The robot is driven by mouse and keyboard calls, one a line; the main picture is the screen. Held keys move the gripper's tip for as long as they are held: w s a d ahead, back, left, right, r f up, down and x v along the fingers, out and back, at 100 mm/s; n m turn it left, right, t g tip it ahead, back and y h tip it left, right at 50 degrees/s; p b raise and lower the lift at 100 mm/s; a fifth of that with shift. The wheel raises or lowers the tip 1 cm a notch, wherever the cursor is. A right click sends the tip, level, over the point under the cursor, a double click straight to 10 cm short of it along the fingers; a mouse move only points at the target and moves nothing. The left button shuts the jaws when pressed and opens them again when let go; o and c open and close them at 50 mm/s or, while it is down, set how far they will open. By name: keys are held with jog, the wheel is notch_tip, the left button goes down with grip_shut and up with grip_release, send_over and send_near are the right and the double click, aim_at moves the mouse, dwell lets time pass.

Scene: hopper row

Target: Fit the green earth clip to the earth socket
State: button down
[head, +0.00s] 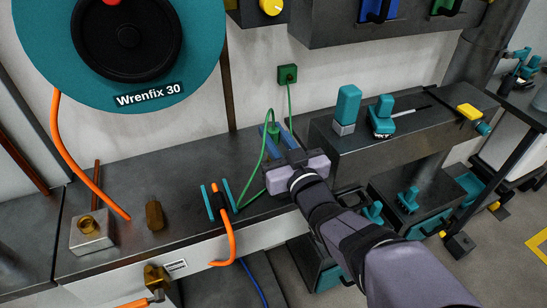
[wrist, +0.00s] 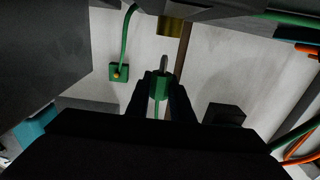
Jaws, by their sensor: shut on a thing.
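My gripper (head: 273,130) is above the back of the bench, its fingers closed on the green earth clip (wrist: 160,87). In the wrist view, the clip sits between the dark fingers, its grey tip pointing toward the top of the picture. In the head view, only a little of the clip (head: 273,129) shows between the blue fingers. A green cable (head: 264,155) loops from it. A brass-coloured block (wrist: 171,27) lies beyond the tip in the wrist view, apart from it. I cannot tell whether it is the earth socket.
A green box (head: 287,73) on the wall has a green cable hanging from it. A metal block (head: 92,232), a brass post (head: 155,215) and an orange-cabled clamp (head: 218,203) are on the bench at left. A raised dark shelf (head: 400,135) with teal tools stands right.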

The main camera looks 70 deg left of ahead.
jog(key=shift+f+b, duration=0.55)
jog(key=shift+f, duration=0.15)
jog(key=shift+f+b, duration=0.3)
jog(key=shift+b, duration=0.15)
dwell(0.9)
jog(key=shift+f+b, duration=0.95)
jog(key=shift+f, duration=0.2)
jog(key=c, duration=1.5)
grip_release()
jog(key=shift+d, duration=0.15)
jog(key=shift+d, duration=3.55)
